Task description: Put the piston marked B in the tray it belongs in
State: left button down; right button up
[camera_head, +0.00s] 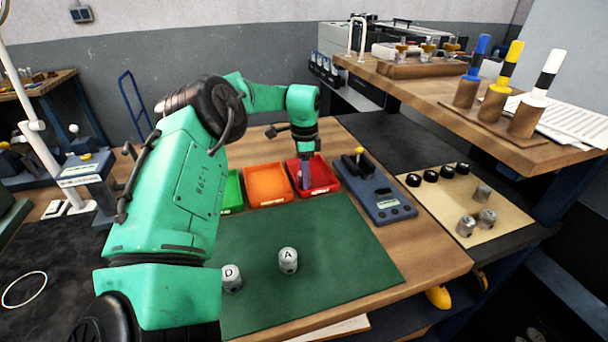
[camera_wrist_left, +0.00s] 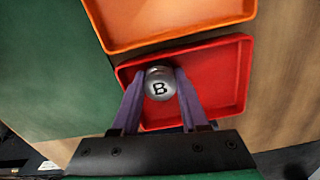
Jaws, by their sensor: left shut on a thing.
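The piston marked B (camera_wrist_left: 160,84) is a grey metal cylinder with a black letter on top, seen in the left wrist view. My left gripper (camera_head: 305,184) is shut on it, with a finger on each side. The gripper points down into the red tray (camera_head: 328,190), which also shows in the wrist view (camera_wrist_left: 222,95). I cannot tell whether the piston touches the tray floor. The orange tray (camera_head: 268,186) is left of the red one, and the green tray (camera_head: 233,193) is partly hidden by my arm. My right gripper is not in view.
Pistons marked A (camera_head: 288,260) and D (camera_head: 232,279) stand on the green mat (camera_head: 345,255). A blue-grey gauge device (camera_head: 375,190) stands just right of the red tray. A beige board (camera_head: 455,208) at the right holds several metal and black parts. A raised shelf (camera_head: 440,95) stands behind.

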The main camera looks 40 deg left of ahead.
pick_arm(q)
jog(key=shift+f, duration=0.2)
jog(key=shift+c, duration=2.1)
grip_release()
jog(key=shift+r, duration=0.1)
notch_tip(320, 180, up, 12)
jog(key=shift+r, duration=0.15)
